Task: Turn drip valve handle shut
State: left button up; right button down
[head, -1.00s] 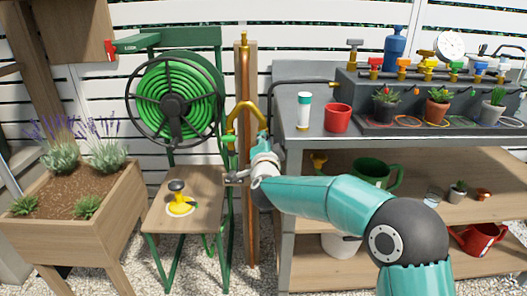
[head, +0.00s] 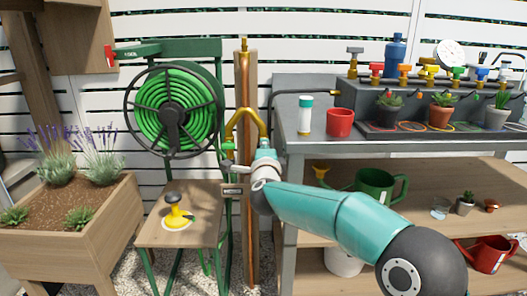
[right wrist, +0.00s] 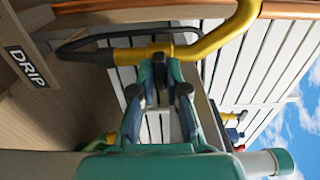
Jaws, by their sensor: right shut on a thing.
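The yellow forked pipe (head: 246,121) stands on the upright copper pipe, and its right branch runs down to my right gripper (head: 263,148). In the right wrist view my right gripper (right wrist: 162,85) is shut at the yellow pipe (right wrist: 215,40), with its fingers around the drip valve handle (right wrist: 160,72). The fingers hide most of the handle, so its exact angle is hard to tell. A DRIP label (right wrist: 27,67) is on the wood at the left of that view. My left gripper is not in view.
A hose reel (head: 173,110) and a small wooden shelf (head: 160,232) stand left of the pipe. A grey bench (head: 300,150) with a red cup (head: 340,122) and a white bottle (head: 305,116) stands close to the right. A planter (head: 75,245) is at far left.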

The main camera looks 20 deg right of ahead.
jog(key=shift+d+f, duration=0.1)
jog(key=shift+d, duration=0.15)
jog(key=c, duration=1.2)
grip_release()
jog(key=shift+a, duration=0.1)
jog(key=shift+s+a, duration=0.1)
jog(key=v, duration=1.1)
jog(key=shift+s+a, duration=0.1)
jog(key=shift+s, duration=0.25)
